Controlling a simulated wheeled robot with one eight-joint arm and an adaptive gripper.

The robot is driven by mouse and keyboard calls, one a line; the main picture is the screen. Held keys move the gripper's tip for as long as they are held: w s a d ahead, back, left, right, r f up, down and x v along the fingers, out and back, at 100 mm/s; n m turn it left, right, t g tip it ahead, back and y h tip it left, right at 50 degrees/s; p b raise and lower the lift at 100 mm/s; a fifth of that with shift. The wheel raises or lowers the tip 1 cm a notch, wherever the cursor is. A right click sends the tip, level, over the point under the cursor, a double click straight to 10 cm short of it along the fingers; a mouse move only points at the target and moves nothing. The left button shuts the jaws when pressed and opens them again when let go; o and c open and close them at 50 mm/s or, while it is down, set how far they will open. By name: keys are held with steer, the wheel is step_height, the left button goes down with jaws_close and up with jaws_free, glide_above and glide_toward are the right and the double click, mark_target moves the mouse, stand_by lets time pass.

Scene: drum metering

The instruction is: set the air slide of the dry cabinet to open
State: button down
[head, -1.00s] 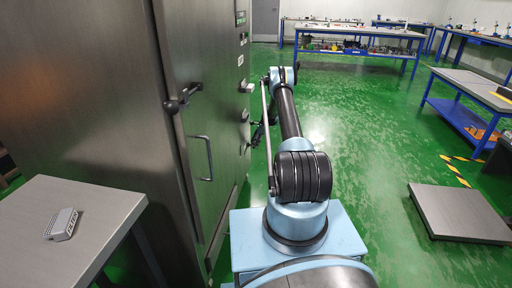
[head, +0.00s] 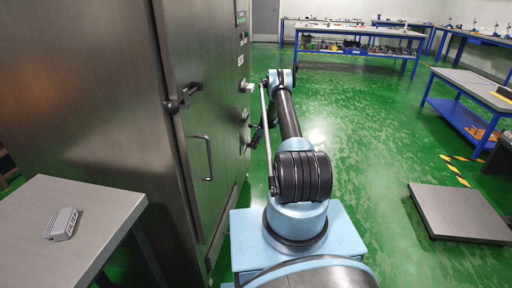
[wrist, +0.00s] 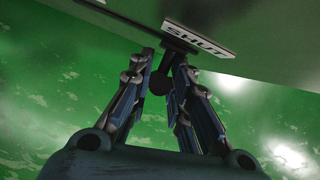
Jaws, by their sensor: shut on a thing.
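The dry cabinet (head: 90,90) is a tall grey metal body on the left in the head view. My gripper (head: 257,138) is at its front face, small and partly hidden by my arm. In the wrist view my gripper (wrist: 161,68) has its two fingers on either side of a dark round knob (wrist: 158,83), which appears to be the air slide's knob, and is shut on it. The knob is on a dark stem at the cabinet face, close to a white plate reading SHUT (wrist: 198,38).
A door lever (head: 182,98) and a bar handle (head: 207,158) stick out from the cabinet. A grey table (head: 90,205) with a small grey block (head: 62,224) stands at the front left. A low platform (head: 458,213) lies at right. Green floor between is clear.

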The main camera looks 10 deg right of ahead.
steer(key=s+a, duration=0.3)
steer(key=s, duration=0.6)
steer(key=shift+s, duration=0.3)
steer(key=shift+a, duration=0.1)
steer(key=c, duration=1.5)
jaws_free()
steer(key=shift+o, duration=0.2)
steer(key=v, duration=1.2)
